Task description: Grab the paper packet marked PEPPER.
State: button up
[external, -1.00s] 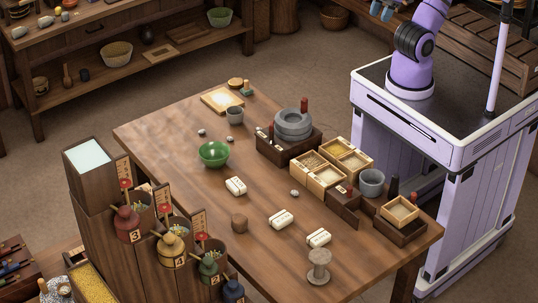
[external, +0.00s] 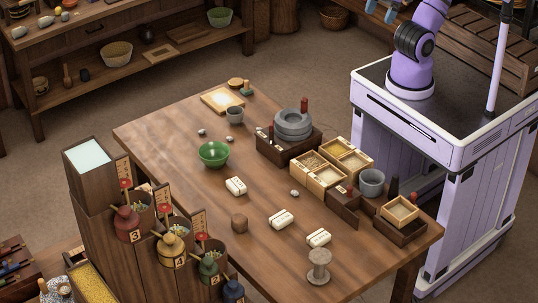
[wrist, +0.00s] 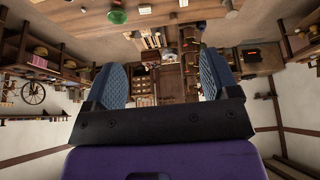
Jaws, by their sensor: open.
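Three small cream paper packets lie apart on the wooden table in the external view: one (external: 235,186) near the middle, one (external: 281,219) further to the front right, and one (external: 318,238) nearest the right front. Their markings are too small to read, so I cannot tell which says PEPPER. My gripper (wrist: 162,78) shows in the wrist view with its two blue fingers wide apart and nothing between them. In the external view it is cut off at the top edge, high above and away from the packets.
Stepped bins with numbered jars stand at the front left.

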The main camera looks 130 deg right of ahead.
jog(key=w+a+n, duration=0.1)
jog(key=w+n, duration=0.4)
jog(key=w, duration=0.3)
jog(key=n+g, duration=0.5)
jog(key=n, duration=2.6)
send_over(320, 234)
notch_tip(320, 234, down, 44)
jog(key=f, duration=0.6)
jog(key=shift+w, duration=0.25)
jog(key=shift+s+a+f, duration=0.1)
jog(key=shift+f, duration=1.15)
jog(key=shift+s+f, duration=0.1)
jog(key=shift+f, duration=1.1)
jog(key=c, duration=1)
